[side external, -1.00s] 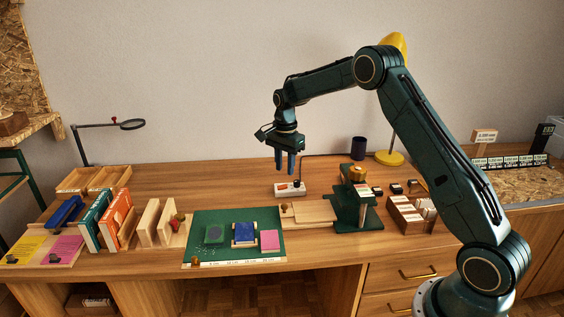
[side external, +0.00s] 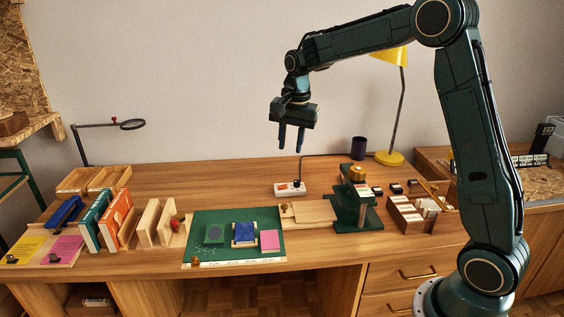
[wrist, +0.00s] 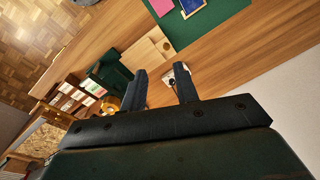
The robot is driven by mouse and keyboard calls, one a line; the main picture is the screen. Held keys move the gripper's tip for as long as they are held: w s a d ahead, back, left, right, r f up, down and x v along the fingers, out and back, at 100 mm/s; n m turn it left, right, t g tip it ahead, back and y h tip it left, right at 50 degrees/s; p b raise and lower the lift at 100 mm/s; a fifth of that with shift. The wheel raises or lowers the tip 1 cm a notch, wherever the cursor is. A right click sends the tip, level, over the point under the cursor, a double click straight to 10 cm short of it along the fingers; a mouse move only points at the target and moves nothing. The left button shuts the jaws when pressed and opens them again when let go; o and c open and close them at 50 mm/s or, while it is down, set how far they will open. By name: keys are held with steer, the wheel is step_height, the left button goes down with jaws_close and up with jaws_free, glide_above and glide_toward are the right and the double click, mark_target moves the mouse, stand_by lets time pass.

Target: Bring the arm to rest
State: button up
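My gripper (side external: 291,148) hangs in the air above the back of the desk, fingers pointing down. Its two blue-grey fingers stand apart with nothing visible between them. In the wrist view the gripper (wrist: 160,82) also shows a clear gap between its fingers. It is well above the white power strip (side external: 289,189) and touches nothing. My arm is raised and bent over the right side of the desk.
The wooden desk (side external: 240,182) holds a green cutting mat (side external: 270,218), a dark green press (side external: 352,212), a brown box of blocks (side external: 408,214) and upright books (side external: 117,213). A yellow lamp (side external: 390,157) stands behind my arm. A magnifier (side external: 132,124) stands back left. The air around the gripper is clear.

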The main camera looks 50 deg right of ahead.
steer(key=s+a+r+n+t, duration=0.1)
steer(key=s+a+r+n, duration=0.25)
steer(key=s, duration=0.45)
steer(key=s+a+r+n+t, duration=0.1)
steer(key=s+a+r+n, duration=0.3)
steer(key=s, duration=0.3)
steer(key=s+a+f+n+t, duration=0.1)
steer(key=s+n, duration=0.5)
steer(key=s, duration=0.9)
steer(key=shift+a+f+t, duration=0.25)
steer(key=shift+a+t, duration=0.35)
steer(key=shift+a, duration=0.5)
